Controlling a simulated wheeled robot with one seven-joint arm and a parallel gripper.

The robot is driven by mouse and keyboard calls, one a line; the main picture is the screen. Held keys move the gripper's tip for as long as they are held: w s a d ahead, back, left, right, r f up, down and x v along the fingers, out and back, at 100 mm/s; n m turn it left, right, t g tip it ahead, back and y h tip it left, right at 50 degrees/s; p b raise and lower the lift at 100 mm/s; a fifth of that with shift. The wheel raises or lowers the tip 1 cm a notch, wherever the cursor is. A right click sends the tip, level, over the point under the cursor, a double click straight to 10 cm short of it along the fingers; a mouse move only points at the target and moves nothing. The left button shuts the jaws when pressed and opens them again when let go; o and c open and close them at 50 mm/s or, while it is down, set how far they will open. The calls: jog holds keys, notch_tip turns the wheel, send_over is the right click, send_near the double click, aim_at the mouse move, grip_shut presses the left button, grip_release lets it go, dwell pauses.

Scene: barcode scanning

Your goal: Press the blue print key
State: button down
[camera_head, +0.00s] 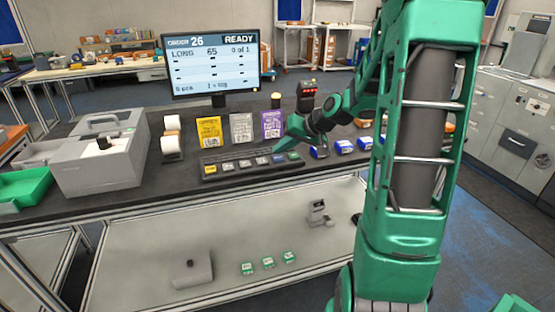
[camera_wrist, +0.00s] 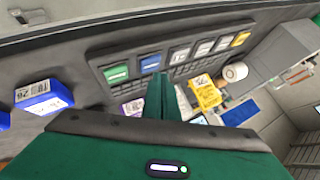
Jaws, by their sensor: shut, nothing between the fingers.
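The blue print key (camera_head: 278,158) is near the right end of a dark key panel (camera_head: 237,175), between a green key (camera_head: 293,156) and a grey key (camera_head: 262,161). In the wrist view the blue key (camera_wrist: 151,63) lies just beyond my fingertips, with the green key (camera_wrist: 116,73) to its left. My gripper (camera_head: 279,148) is shut and empty, pointing down at the panel close to the blue key. It also shows in the wrist view (camera_wrist: 159,80). I cannot tell whether the fingertips touch the panel.
A monitor (camera_head: 211,66) reading READY stands behind the panel. Yellow, grey and purple packets (camera_head: 271,124) stand between them. Blue boxes (camera_head: 343,147) sit right of the panel. A grey printer (camera_head: 98,163) and white roll (camera_head: 171,145) are to the left.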

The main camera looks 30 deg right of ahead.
aim_at(281, 159)
jog(key=shift+f, duration=0.2)
jog(key=shift+f, duration=0.2)
jog(key=shift+f, duration=0.4)
dwell(1.0)
jog(key=shift+r, duration=0.85)
jog(key=shift+r, duration=2.55)
